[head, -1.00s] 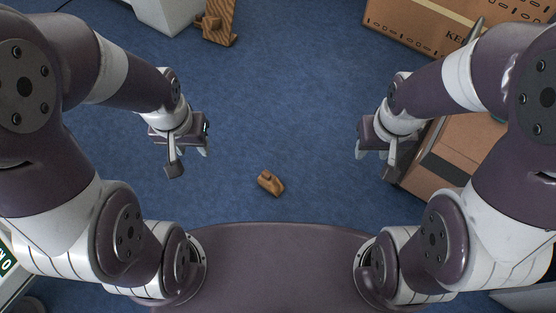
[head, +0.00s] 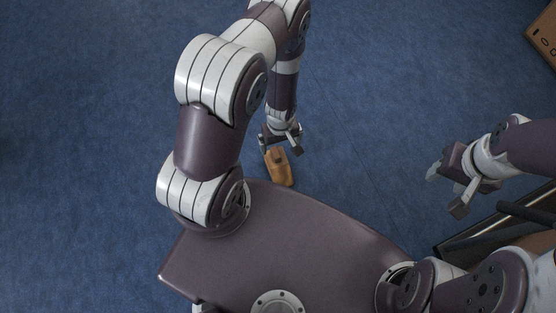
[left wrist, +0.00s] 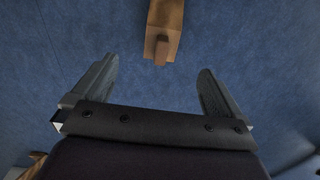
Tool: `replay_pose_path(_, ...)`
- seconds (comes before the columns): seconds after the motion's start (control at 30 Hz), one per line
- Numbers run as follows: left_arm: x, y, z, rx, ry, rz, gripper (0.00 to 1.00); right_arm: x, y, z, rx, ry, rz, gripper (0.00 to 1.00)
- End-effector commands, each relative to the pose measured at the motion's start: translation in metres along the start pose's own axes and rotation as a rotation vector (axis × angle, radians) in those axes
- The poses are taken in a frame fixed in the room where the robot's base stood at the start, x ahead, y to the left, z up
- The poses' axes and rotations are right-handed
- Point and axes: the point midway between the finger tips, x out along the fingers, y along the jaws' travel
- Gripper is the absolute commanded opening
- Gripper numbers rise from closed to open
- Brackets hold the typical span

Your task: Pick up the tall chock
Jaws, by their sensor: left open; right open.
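A brown wooden chock (head: 281,172) is on the blue floor just in front of my purple base in the head view. It also shows at the top of the left wrist view (left wrist: 165,20), partly cut off, with a darker block sticking out toward my gripper. My left gripper (head: 280,137) is over its far end in the head view. In the left wrist view, its two open fingers (left wrist: 158,75) stand apart, with the chock beyond them and bare floor between. My right gripper (head: 448,188) is open and empty, well to the right.
A cardboard box (head: 543,38) is at the top right corner. A dark-framed object (head: 480,235) stands below my right gripper, partly hidden by my arm. The blue floor (head: 90,130) on the left is clear.

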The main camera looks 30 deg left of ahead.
Motion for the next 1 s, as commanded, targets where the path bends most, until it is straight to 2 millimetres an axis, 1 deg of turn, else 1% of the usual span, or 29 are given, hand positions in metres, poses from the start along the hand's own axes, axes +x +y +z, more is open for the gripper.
replay_pose_path(0.03,0.017,-0.002,0.001,-0.011,-0.001,-0.001,1.0,0.012,0.0,0.001,0.0,0.001,0.0,0.52)
replay_pose_path(0.17,0.034,-0.003,0.002,-0.023,-0.001,-0.001,1.0,0.021,0.0,0.002,0.0,0.002,0.0,0.52)
replay_pose_path(0.4,0.088,-0.003,0.002,-0.021,-0.002,-0.002,1.0,0.058,0.0,0.006,0.0,0.001,0.0,0.52)
replay_pose_path(0.57,0.105,-0.004,-0.001,-0.021,-0.001,-0.001,1.0,0.072,0.0,0.008,0.0,0.001,0.0,0.52)
replay_pose_path(0.7,0.135,-0.006,-0.006,-0.021,-0.001,-0.001,1.0,0.102,0.0,0.012,0.0,0.001,0.0,0.52)
replay_pose_path(0.8,0.146,-0.006,-0.006,-0.02,-0.001,-0.001,1.0,0.11,0.0,0.013,0.0,0.001,0.0,0.52)
replay_pose_path(1.0,0.141,-0.006,-0.006,-0.019,-0.001,-0.001,1.0,0.105,0.0,0.012,0.0,0.001,0.0,0.52)
